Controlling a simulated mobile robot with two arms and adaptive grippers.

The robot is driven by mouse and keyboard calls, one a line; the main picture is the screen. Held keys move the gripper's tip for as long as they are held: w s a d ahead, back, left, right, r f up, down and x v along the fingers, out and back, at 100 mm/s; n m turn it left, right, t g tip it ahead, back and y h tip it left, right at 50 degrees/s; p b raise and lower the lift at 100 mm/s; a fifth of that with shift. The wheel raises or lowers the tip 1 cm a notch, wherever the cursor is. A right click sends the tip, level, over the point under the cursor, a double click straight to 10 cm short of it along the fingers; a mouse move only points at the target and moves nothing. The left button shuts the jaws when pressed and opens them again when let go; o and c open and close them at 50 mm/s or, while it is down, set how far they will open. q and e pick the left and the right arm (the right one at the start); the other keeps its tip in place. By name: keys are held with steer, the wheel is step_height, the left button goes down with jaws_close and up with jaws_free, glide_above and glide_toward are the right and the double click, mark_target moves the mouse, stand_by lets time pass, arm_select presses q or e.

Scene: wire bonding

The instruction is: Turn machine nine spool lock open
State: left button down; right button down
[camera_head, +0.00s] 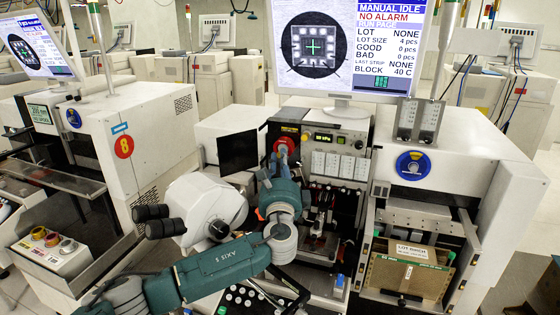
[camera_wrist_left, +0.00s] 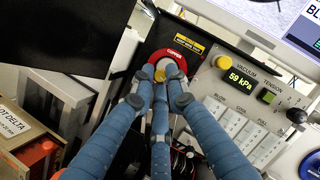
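The spool (camera_head: 284,144) is a red disc on the front of the central machine. In the left wrist view the red spool (camera_wrist_left: 177,57) is marked "COPPER", with a small yellow lock (camera_wrist_left: 160,75) at its centre. My left gripper (camera_head: 279,168) reaches up to the spool from below. In the left wrist view its three blue fingers (camera_wrist_left: 160,80) converge around the yellow lock, with the tips close to it. Whether they touch or grip it is unclear. The fingers hide the lower part of the spool. My right gripper is not in view.
Right of the spool is a panel with a yellow knob (camera_wrist_left: 222,62), a pressure display (camera_wrist_left: 241,87) and several white switches. A monitor (camera_head: 350,45) is above. The machine numbered 8 (camera_head: 124,147) stands left.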

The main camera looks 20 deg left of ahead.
arm_select(q)
steer(key=shift+n, duration=0.4)
steer(key=n+g+p, duration=0.1)
steer(key=n, duration=0.3)
steer(key=r+n+g+h+p, duration=0.1)
steer(key=n+g+p, duration=0.1)
steer(key=n, duration=0.3)
steer(key=n+g+h+p, duration=0.1)
steer(key=n+g+p, duration=0.1)
steer(key=n, duration=0.2)
steer(key=shift+a+r+n, duration=0.1)
steer(key=shift+r+n, duration=0.25)
steer(key=shift+n, duration=0.05)
steer(key=shift+a+n+g+h+p, duration=0.1)
steer(key=shift+n+g+h+p, duration=0.3)
steer(key=shift+n+h+p, duration=0.7)
steer(key=shift+f+n, duration=0.1)
steer(key=shift+n, duration=0.2)
steer(key=shift+f+p, duration=0.1)
steer(key=shift+p, duration=0.25)
